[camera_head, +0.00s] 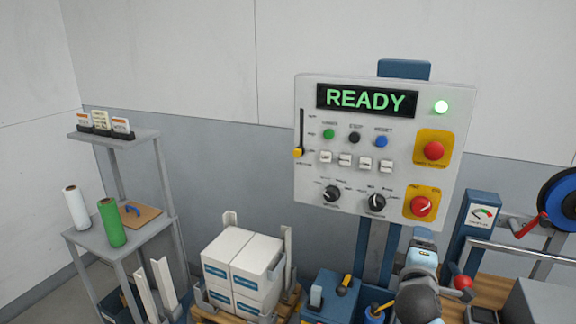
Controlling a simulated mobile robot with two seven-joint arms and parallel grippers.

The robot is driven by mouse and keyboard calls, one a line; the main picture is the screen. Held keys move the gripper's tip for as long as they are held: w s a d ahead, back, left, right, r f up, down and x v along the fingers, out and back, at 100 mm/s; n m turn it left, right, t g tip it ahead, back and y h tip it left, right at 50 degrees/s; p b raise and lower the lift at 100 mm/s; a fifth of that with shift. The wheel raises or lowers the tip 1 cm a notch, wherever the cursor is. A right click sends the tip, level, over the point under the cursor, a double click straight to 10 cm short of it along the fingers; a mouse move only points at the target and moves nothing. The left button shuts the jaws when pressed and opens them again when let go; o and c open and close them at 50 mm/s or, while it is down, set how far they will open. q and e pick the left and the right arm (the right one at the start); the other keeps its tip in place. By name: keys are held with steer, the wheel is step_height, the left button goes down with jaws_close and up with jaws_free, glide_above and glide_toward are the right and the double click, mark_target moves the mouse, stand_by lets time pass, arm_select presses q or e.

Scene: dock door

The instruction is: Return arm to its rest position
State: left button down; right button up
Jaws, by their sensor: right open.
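My right arm rises from the bottom edge, right of centre, in front of the control panel's post. Its gripper (424,238) is at the upper end of the arm, just below the panel's lower edge and the lower red knob. It is seen from behind and small; I see nothing held in it. It is open. My left gripper is not in view.
A grey shelf stand (150,240) with a white roll (76,208) and a green roll (111,222) stands at left. White boxes (241,265) sit on a pallet at centre.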

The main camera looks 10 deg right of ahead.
steer(key=s+a+f+m+g+y+p, duration=0.15)
steer(key=s+a+f+y, duration=0.3)
steer(key=f, duration=0.45)
steer(key=s+a+f+m+y+p, duration=0.1)
steer(key=s+a+f+y+p, duration=0.15)
steer(key=s+a+f, duration=0.4)
steer(key=s+a+f+m+g+y, duration=0.1)
steer(key=s+a+f+m+y, duration=0.1)
steer(key=s+f, duration=0.4)
steer(key=s+a+f+m+g+y+p, duration=0.1)
steer(key=s+a+f+m+g+y, duration=0.1)
steer(key=s, duration=0.6)
step_height(320, 180, down, 4)
steer(key=shift+s+a+r+m+y, duration=0.15)
steer(key=shift+s+a+m+y, duration=0.3)
steer(key=shift+m, duration=0.6)
